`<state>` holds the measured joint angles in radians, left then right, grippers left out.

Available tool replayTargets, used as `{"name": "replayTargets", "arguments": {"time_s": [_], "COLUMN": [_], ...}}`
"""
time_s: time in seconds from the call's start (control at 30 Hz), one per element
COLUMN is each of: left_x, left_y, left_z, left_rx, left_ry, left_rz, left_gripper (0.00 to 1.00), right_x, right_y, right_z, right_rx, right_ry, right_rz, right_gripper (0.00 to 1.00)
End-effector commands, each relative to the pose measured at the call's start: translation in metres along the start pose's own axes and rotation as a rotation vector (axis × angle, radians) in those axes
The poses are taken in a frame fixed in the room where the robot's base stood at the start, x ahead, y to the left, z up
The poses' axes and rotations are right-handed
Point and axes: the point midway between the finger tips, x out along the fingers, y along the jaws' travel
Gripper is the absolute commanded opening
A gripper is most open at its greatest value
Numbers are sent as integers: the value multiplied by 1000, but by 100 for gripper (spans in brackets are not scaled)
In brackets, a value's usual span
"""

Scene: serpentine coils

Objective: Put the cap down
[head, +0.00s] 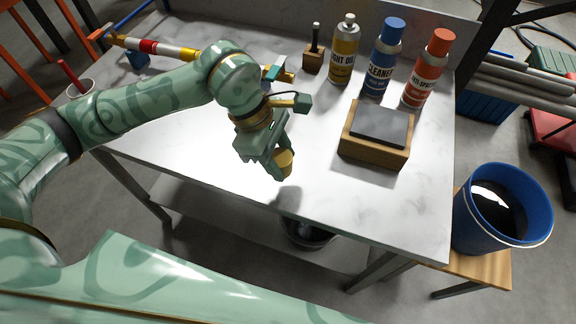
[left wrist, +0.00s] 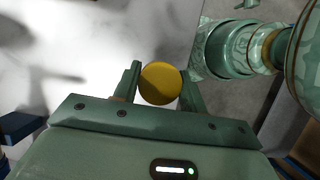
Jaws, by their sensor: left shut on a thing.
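A yellow cap (head: 286,161) is held between the fingers of my left gripper (head: 279,165), near the front edge of the white table. In the left wrist view the cap (left wrist: 160,83) is a round yellow disc with a finger of the gripper (left wrist: 161,88) on each side. The gripper is shut on it. The cap appears to be above the tabletop (head: 190,130), but its exact height is hard to tell. My right gripper does not show in the head view.
A light oil can (head: 344,52), a blue-topped cleaner can (head: 383,60) and a red-topped can (head: 427,70) stand at the back right. A wooden block with a grey top (head: 375,145) sits before them. A blue bucket (head: 503,207) stands right of the table. The table's left middle is clear.

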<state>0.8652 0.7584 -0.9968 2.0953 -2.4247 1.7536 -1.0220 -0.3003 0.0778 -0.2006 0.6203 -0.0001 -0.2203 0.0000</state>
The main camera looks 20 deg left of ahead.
Motion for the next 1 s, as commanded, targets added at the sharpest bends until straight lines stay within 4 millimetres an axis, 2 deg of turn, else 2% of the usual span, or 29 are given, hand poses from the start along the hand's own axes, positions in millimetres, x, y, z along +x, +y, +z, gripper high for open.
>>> {"name": "replayTargets", "arguments": {"time_s": [0.03, 0.3, 0.47, 0.8, 0.83, 0.9, 1.0], "left_x": [9, 28, 54, 57, 57, 57, 57], "left_y": [5, 21, 20, 21, 21, 21, 21], "left_z": [-1, -4, -15, -17, -17, -17, -16], "left_rx": [-3, -1, -2, 0, 0, 0, 0], "left_ry": [-1, -1, -1, 1, 1, 1, 1], "left_rz": [-3, -2, -4, 0, 0, 0, 0], "left_gripper": [21, 21, 21, 21, 45, 64, 64], "right_x": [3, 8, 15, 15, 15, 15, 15], "right_y": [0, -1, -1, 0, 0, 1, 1], "right_z": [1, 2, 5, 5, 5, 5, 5], "right_rx": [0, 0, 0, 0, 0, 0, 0], "right_ry": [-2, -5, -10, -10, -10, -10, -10], "right_rz": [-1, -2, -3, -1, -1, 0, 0], "right_gripper": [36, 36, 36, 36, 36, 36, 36]}}
